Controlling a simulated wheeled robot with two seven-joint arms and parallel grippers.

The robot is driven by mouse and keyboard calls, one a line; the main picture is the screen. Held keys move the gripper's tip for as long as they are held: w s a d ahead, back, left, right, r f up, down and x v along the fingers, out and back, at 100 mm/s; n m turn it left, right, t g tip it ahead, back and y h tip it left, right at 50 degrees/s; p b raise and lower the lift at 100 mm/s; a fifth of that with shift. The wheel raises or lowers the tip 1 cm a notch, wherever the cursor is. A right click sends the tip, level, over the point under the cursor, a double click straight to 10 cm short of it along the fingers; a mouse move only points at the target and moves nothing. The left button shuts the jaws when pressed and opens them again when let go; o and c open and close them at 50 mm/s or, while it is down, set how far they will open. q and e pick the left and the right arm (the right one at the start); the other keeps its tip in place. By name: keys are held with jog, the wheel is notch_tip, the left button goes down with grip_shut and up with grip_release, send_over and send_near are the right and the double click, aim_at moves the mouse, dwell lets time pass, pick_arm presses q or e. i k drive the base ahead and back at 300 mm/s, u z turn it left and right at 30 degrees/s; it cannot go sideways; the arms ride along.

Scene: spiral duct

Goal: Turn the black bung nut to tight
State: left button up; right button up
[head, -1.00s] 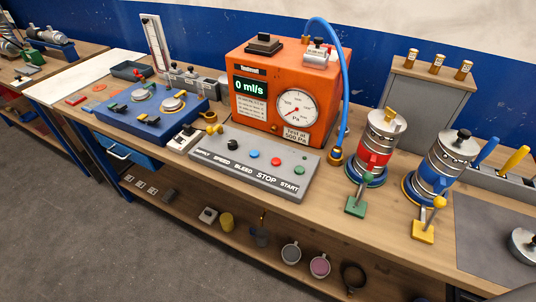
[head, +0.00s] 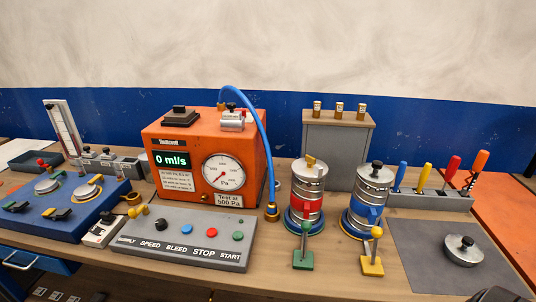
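A black nut (head: 376,168) sits on top of the silver duct piece with a blue band (head: 367,203), which stands upright on a blue and yellow base. A second black knob (head: 466,241) sits on a silver disc (head: 463,254) lying on the grey mat. The duct piece with a red band (head: 306,205) has a yellow nut (head: 311,161) on top instead. Whether either black part is tight cannot be told. Neither gripper is clearly in view; only a dark shape shows at the bottom right edge.
A green-handled clamp (head: 303,256) and a yellow-handled clamp (head: 373,260) stand in front of the duct pieces. The orange tester (head: 160,135) reads 0 ml/s, with a blue hose (head: 267,150). A control panel (head: 180,244) lies before it. A tool rack (head: 440,199) stands behind the grey mat (head: 420,275).

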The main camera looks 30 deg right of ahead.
aim_at(310, 161)
jog(key=z, duration=1.1)
jog(key=k, duration=0.15)
jog(key=z, duration=0.15)
